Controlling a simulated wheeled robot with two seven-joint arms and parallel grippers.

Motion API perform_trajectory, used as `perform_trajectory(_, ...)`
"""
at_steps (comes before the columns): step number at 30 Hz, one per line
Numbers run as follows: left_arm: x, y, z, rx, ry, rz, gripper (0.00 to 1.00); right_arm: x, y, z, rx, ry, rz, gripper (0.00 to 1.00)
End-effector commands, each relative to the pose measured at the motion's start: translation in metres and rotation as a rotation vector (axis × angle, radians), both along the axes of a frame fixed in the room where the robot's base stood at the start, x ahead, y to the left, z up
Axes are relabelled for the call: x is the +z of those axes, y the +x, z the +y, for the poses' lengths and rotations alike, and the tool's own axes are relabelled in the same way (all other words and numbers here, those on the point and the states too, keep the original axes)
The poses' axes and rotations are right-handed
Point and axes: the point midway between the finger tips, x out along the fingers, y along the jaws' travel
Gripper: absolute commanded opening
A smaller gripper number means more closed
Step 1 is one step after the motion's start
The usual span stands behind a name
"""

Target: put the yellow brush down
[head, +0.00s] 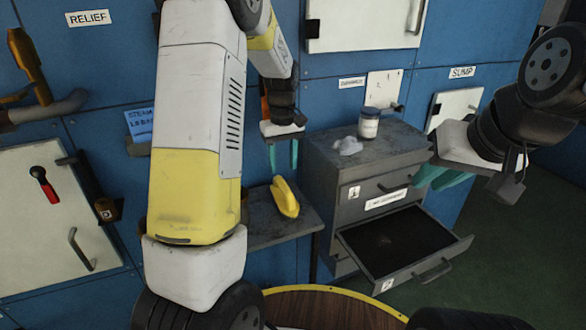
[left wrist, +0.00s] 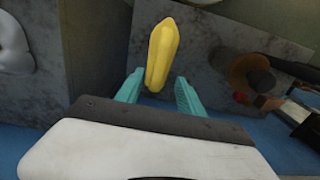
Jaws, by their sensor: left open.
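The yellow brush (head: 286,198) lies on a small grey shelf (head: 262,228) left of the drawer cabinet. My left gripper (head: 283,160) is above the brush, its teal fingers apart and empty. In the left wrist view the brush (left wrist: 162,50) shows just beyond and between the open fingertips (left wrist: 158,84), with no finger seen pressing on it. My left arm covers part of the shelf's left side. My right gripper (head: 438,176) hangs at the right, in front of the cabinet's right side. I cannot tell how far apart its fingers are.
The grey drawer cabinet (head: 330,205) stands to the right of the shelf, with a dark open drawer (head: 405,240) jutting forward. A jar (head: 369,123) and a crumpled pale cloth (head: 348,146) are on its top. A round wooden surface (head: 325,308) is at the bottom.

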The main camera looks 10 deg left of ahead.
Motion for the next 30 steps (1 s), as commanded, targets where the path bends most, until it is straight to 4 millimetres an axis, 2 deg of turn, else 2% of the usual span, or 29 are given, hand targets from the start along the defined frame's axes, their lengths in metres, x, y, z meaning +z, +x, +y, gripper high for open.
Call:
perform_trajectory(3,0.018,0.001,0.000,0.000,-0.001,-0.003,0.45,0.000,0.000,0.000,0.000,0.000,0.000,0.22)
perform_trajectory(8,0.032,-0.001,0.000,-0.003,-0.003,-0.004,0.45,0.000,0.000,0.000,0.000,0.000,0.000,0.22)
perform_trajectory(11,0.046,-0.010,0.000,-0.025,-0.019,-0.027,0.45,0.000,0.000,0.000,0.000,0.000,0.000,0.22)
perform_trajectory(13,0.063,-0.023,-0.001,-0.057,-0.041,-0.060,0.45,0.000,0.000,0.000,0.000,0.000,0.000,0.22)
perform_trajectory(17,0.104,-0.063,-0.004,-0.158,-0.087,-0.157,0.45,0.000,0.000,0.000,0.000,0.000,0.000,0.22)
perform_trajectory(21,0.138,-0.113,-0.010,-0.286,-0.113,-0.274,0.45,0.000,0.000,0.000,0.000,0.000,0.000,0.22)
perform_trajectory(25,0.157,-0.161,-0.015,-0.404,-0.108,-0.385,0.45,0.000,0.000,0.000,0.000,0.000,0.000,0.22)
perform_trajectory(30,0.165,-0.215,-0.022,-0.536,-0.071,-0.508,0.45,0.000,0.000,0.000,0.000,0.000,0.000,0.22)
